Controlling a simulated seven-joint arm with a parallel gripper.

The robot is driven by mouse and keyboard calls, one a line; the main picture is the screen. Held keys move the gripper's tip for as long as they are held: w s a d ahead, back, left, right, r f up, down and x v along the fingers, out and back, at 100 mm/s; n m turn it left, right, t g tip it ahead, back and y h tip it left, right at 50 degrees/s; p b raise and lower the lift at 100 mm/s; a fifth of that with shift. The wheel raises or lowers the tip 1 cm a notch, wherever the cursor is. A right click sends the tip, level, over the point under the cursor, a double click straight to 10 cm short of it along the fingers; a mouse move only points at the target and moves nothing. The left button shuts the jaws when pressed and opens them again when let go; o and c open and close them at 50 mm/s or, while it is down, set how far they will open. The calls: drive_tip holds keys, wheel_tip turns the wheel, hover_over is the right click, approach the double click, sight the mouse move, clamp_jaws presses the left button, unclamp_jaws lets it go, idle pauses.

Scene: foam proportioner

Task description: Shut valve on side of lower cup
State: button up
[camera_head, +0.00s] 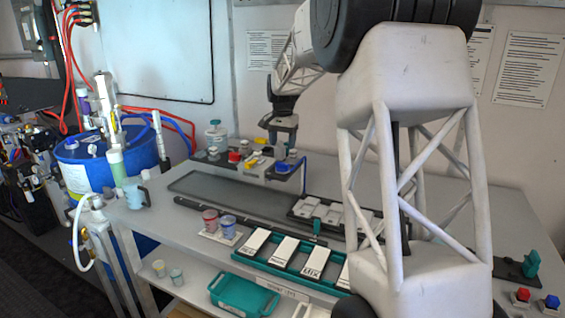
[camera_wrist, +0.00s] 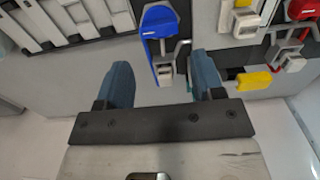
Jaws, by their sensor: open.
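My gripper (camera_wrist: 162,64) is open, its two blue fingers spread apart and nothing held. In the head view my gripper (camera_head: 284,138) hangs over a grey fixture (camera_head: 250,171) at the back of the table. In the wrist view a blue-topped part (camera_wrist: 160,20) with a metal bracket lies just beyond and between the fingertips. A yellow lever (camera_wrist: 253,81) lies right of the fingers, and a red part (camera_wrist: 303,9) is at the upper right. I cannot tell which of these is the valve, or which cup is the lower one; the arm hides part of the fixture.
A white-and-teal jar (camera_head: 215,136) stands left of the fixture. A blue drum (camera_head: 95,168) stands left. The grey mat (camera_head: 235,203) looks clear.

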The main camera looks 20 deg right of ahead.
sight(283, 163)
drive_tip(key=shift+f, duration=3.85)
drive_tip(key=c, duration=0.7)
drive_tip(key=shift+o, duration=0.2)
